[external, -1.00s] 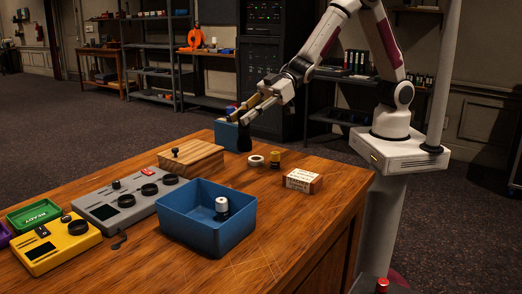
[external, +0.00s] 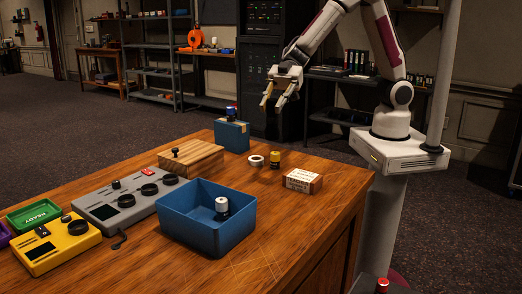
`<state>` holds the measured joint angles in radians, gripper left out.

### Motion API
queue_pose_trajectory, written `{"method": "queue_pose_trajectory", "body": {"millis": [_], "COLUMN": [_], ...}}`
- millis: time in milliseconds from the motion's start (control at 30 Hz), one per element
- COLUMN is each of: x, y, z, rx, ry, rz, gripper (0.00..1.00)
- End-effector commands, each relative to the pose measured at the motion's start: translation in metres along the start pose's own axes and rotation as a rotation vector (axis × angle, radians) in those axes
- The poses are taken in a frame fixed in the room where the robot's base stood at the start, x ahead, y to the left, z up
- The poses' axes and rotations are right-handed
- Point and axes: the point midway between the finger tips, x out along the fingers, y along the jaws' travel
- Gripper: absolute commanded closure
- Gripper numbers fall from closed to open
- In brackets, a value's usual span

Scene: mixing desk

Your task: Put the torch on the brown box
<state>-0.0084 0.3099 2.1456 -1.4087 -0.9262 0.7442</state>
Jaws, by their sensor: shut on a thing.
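My gripper (external: 274,104) is raised above the far right of the desk, right of the tall blue box. It is shut on a dark thing, apparently the torch, hard to make out against the black rack behind. The brown box (external: 205,158) is a low wooden box on the desk's far side, left of my gripper and below it. A small black knob-like piece (external: 175,152) stands on its left part.
A tall blue box (external: 232,137) with a blue-topped item on it stands at the far edge. A blue bin (external: 190,238) holds a white-and-black cylinder. A tape roll (external: 256,160), yellow cylinder (external: 275,159) and small carton (external: 303,180) stand right. Control panels are left.

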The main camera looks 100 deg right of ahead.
Motion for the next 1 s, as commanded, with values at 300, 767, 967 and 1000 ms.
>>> {"method": "queue_pose_trajectory", "body": {"millis": [300, 767, 967, 1000], "x": [-0.014, -0.019, -0.018, -0.017], "y": [-0.074, -0.093, -0.093, -0.093], "z": [0.019, 0.021, 0.023, 0.025], "rx": [-0.100, -0.121, -0.120, -0.119], "ry": [0.000, 0.001, 0.000, 0.000], "rz": [-0.246, -0.291, -0.291, -0.291], "gripper": [1.00, 1.00, 1.00, 1.00]}}
